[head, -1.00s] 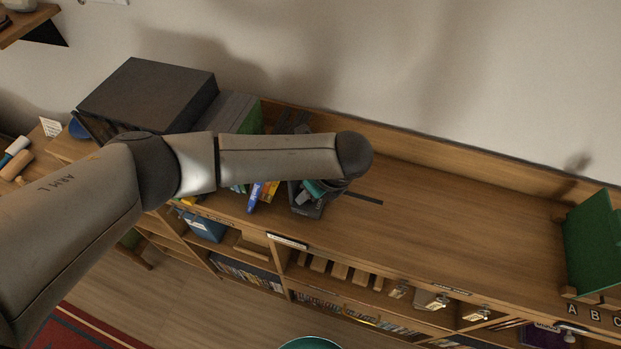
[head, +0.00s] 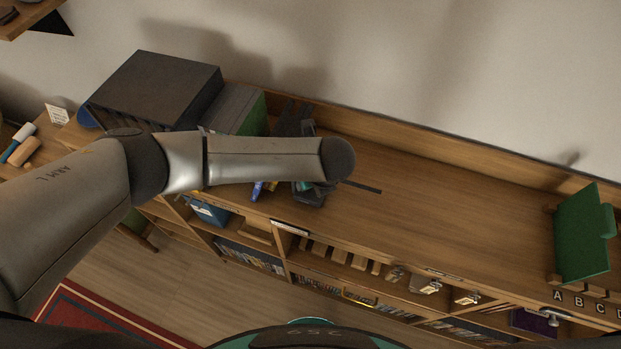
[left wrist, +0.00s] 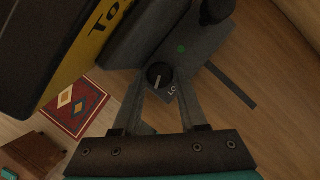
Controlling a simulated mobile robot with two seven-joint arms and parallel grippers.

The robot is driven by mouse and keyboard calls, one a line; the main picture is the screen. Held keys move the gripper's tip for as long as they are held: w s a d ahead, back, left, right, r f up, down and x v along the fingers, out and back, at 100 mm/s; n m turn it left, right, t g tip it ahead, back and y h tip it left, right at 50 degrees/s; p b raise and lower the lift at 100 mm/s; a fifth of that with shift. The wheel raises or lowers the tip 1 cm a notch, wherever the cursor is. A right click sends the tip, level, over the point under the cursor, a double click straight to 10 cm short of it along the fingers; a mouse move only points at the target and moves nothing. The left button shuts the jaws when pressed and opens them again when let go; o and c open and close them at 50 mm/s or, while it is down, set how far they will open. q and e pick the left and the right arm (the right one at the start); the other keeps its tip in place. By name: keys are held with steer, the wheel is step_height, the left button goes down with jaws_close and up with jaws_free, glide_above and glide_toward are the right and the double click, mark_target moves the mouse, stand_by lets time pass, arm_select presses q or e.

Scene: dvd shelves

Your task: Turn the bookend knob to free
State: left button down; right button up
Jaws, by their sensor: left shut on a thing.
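The dark grey bookend (head: 292,122) stands on the shelf unit's top, partly behind my left forearm. In the left wrist view its base (left wrist: 205,42) carries a green dot (left wrist: 182,48). The round black knob (left wrist: 159,72) has a white pointer line, roughly upright in the picture. A small pale marking (left wrist: 172,91), hard to read, lies just below the knob. My left gripper (left wrist: 160,82) is shut on the knob, one finger on each side. In the head view the left gripper is mostly hidden under my arm. My right gripper is not in view.
A black box (head: 155,88) and a grey-green block of cases (head: 236,110) stand left of the bookend. A yellow case (left wrist: 88,45) is close by in the wrist view. A dark strip (head: 362,187) lies to the right. The wooden top (head: 450,200) is clear up to a green bookend (head: 582,235).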

arm_select(q)
steer(key=shift+c, duration=2.2)
jaws_free()
